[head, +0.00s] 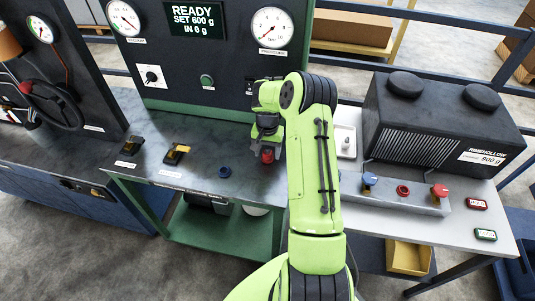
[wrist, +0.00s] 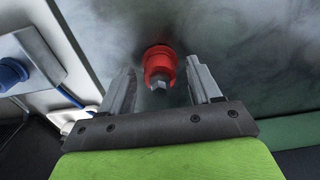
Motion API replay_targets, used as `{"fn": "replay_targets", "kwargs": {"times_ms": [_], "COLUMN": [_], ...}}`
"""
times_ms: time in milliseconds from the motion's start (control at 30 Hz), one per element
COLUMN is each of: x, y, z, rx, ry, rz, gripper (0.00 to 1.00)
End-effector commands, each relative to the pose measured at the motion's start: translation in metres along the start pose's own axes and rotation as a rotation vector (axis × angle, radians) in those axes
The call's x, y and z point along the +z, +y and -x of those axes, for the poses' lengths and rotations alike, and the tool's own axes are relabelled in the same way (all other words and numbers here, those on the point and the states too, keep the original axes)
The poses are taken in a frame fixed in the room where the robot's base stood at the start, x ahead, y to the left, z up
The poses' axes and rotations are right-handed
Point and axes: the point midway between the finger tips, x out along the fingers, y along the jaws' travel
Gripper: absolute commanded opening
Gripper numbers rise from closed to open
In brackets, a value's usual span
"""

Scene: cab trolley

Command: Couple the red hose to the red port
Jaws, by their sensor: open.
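My gripper (head: 265,147) is over the right part of the grey bench top, with its fingers open. In the wrist view, a red round fitting with a grey faceted tip (wrist: 160,66) stands on the bench between the spread fingers (wrist: 160,88), with gaps visible on both sides. The red fitting (head: 267,156) shows just below the gripper in the head view. I cannot tell whether it is the port alone or a hose end seated in it; no red hose is clearly visible. On the trolley's grey block sit a red ring (head: 403,190) and a red-topped fitting (head: 440,191).
A dark blue round fitting (head: 225,171) and yellow-marked switches (head: 176,153) are left on the bench. The gauge panel (head: 200,60) stands behind my gripper.

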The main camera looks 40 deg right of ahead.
Motion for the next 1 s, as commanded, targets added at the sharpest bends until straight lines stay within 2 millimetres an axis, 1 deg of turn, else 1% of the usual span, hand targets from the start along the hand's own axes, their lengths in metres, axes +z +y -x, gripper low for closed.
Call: {"fn": "replay_targets", "kwargs": {"times_ms": [867, 900, 967, 1000], "x": [0.0001, 0.0001, 0.0001, 0.0001], "y": [-0.0001, -0.0001, 0.0000, 0.0000], "z": [0.0001, 0.0001, 0.0001, 0.0001], "rx": [0.000, 0.000, 0.000, 0.000], "ry": [0.000, 0.000, 0.000, 0.000], "rz": [0.000, 0.000, 0.000, 0.000], "gripper": [0.63, 0.60, 0.51, 0.44]}}
